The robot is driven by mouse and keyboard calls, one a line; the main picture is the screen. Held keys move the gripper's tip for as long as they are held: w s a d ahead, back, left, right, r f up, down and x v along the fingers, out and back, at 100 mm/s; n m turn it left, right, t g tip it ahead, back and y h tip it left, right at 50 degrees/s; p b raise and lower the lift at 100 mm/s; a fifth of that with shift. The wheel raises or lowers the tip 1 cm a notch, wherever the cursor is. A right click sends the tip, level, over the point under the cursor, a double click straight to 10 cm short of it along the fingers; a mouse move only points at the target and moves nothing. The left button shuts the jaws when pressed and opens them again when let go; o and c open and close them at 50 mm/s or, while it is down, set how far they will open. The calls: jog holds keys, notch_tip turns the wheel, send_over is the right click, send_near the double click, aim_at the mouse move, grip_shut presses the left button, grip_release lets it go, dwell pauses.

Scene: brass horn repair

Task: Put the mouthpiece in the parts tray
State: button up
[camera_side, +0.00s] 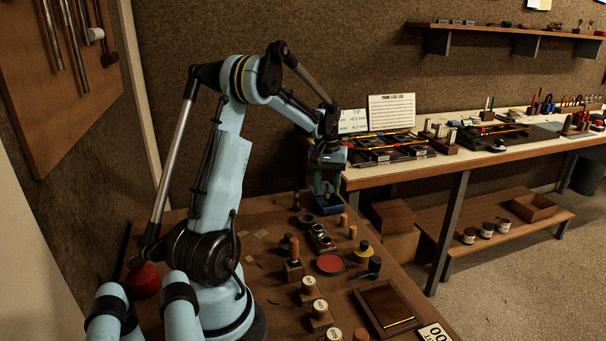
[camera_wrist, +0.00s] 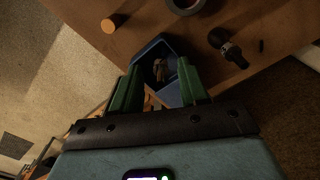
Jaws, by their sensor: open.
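The parts tray is a small blue open box (camera_wrist: 150,50) under my fingers in the wrist view; it also shows in the side view (camera_side: 328,209) near the far edge of the brown bench. A small dull brownish-grey piece, which looks like the mouthpiece (camera_wrist: 160,70), lies inside the tray between my fingertips in the wrist view. It is dark and partly shaded, so its exact shape is unclear. My gripper (camera_wrist: 158,78) has green fingers spread apart on either side of that piece, with nothing clamped. In the side view my gripper (camera_side: 325,187) points down right over the tray.
A wooden peg (camera_wrist: 109,25), a dark round dish (camera_wrist: 186,4) and a dark-headed tool (camera_wrist: 230,48) stand near the tray. A red round pad (camera_side: 330,263), a yellow-based piece (camera_side: 363,253) and several wooden-handled tools crowd the bench. A long workbench (camera_side: 440,160) stands behind.

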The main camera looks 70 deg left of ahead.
notch_tip(320, 180, up, 10)
jog(key=w+d+r+m+t, duration=0.1)
jog(key=w+d+r+m, duration=0.15)
jog(key=d, duration=0.55)
jog(key=s+d+f+m+t, duration=0.2)
jog(key=d+m+t, duration=0.1)
jog(key=d, duration=0.9)
jog(key=s+d+f+m+t, duration=0.2)
jog(key=d+m, duration=0.4)
jog(key=d, duration=0.6)
jog(key=shift+s+f+t, duration=0.4)
jog(key=shift+s+t, duration=0.1)
jog(key=shift+s, duration=0.25)
